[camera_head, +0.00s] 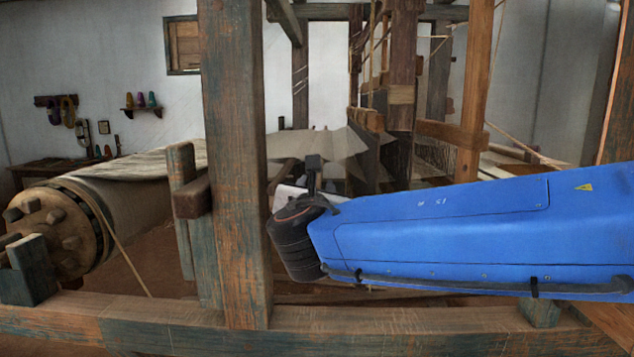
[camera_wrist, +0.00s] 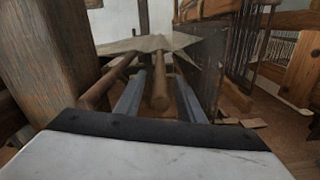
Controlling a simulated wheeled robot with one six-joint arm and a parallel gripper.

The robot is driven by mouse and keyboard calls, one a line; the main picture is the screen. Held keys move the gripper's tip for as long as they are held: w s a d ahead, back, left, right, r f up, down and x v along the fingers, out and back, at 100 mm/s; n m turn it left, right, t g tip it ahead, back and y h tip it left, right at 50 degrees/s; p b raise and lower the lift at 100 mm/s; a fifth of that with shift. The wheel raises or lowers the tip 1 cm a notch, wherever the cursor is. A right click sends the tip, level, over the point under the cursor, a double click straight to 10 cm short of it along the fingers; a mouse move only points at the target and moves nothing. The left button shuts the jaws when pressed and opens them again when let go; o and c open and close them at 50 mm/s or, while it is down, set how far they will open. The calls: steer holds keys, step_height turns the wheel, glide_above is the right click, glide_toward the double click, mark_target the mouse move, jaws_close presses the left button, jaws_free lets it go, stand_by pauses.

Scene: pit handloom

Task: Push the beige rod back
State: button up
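In the wrist view a tan-beige round rod (camera_wrist: 160,92) runs away from the camera, with its near end facing me. My gripper (camera_wrist: 160,76) shows there as two grey-blue fingers, one on each side of the rod. The fingers are apart, with a gap visible between each finger and the rod in the picture. I cannot tell whether they are level with the rod or above it. In the head view my blue arm reaches in from the right, and the fingers and the rod are hidden behind the wrist.
A thick wooden post (camera_head: 236,170) stands close to my wrist on the left; it also fills the left of the wrist view (camera_wrist: 40,60). A cloth roller (camera_head: 125,205) lies further left. A low beam (camera_head: 150,325) crosses the front. Dark loom frames (camera_wrist: 200,60) stand right of the rod.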

steer(key=shift+w+d, duration=0.1)
steer(key=shift+w, duration=1.8)
jaws_close()
